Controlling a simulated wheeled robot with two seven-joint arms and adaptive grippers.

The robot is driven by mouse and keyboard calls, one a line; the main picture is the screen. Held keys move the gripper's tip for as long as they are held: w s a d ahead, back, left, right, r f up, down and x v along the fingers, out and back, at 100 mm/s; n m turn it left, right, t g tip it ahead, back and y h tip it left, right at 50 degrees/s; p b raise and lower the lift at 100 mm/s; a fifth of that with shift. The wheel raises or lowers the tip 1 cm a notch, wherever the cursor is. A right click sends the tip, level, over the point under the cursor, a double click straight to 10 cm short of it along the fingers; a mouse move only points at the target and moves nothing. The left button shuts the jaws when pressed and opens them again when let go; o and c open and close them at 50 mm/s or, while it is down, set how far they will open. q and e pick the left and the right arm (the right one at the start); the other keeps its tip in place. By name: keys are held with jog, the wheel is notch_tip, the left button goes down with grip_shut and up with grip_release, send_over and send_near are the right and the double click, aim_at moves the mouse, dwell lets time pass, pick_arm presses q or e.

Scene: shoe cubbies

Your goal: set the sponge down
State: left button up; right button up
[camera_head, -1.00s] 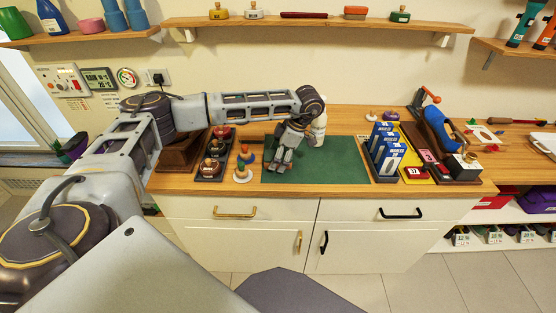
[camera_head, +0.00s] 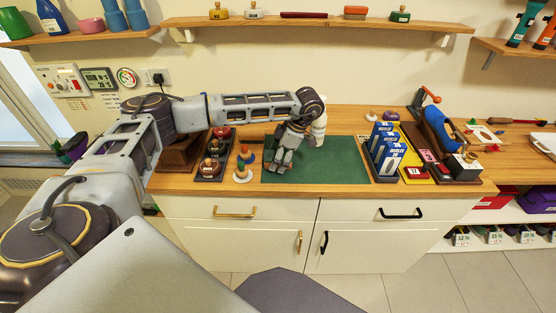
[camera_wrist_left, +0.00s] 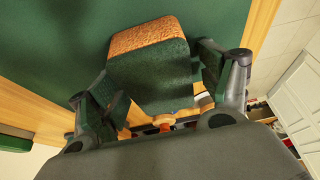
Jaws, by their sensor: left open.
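The sponge (camera_wrist_left: 153,66), with an orange-brown face and a dark green side, shows in the left wrist view over the green mat (camera_wrist_left: 50,45). It sits between the two spread fingers of my left gripper (camera_wrist_left: 165,95), which is open around it. In the head view my left gripper (camera_head: 281,166) points down at the left part of the green mat (camera_head: 335,165). The sponge cannot be made out there behind the fingers. Whether its underside lies flat on the mat is hard to tell. My right gripper is not in view.
A white bottle (camera_head: 319,130) stands right behind my gripper. Wooden pieces (camera_head: 243,165) and a dark tray (camera_head: 212,160) are to the left. Blue boxes (camera_head: 388,150) stand right of the mat. The mat's right part is clear.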

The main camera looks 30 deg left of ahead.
pick_arm(q)
jog(key=c, duration=0.5)
jog(key=shift+s, duration=0.1)
jog(key=shift+c, duration=1.6)
jog(key=shift+r, duration=0.5)
notch_tip(320, 180, up, 8)
jog(key=shift+f, duration=0.2)
jog(key=shift+r+p, duration=0.4)
jog(key=shift+r, duration=0.55)
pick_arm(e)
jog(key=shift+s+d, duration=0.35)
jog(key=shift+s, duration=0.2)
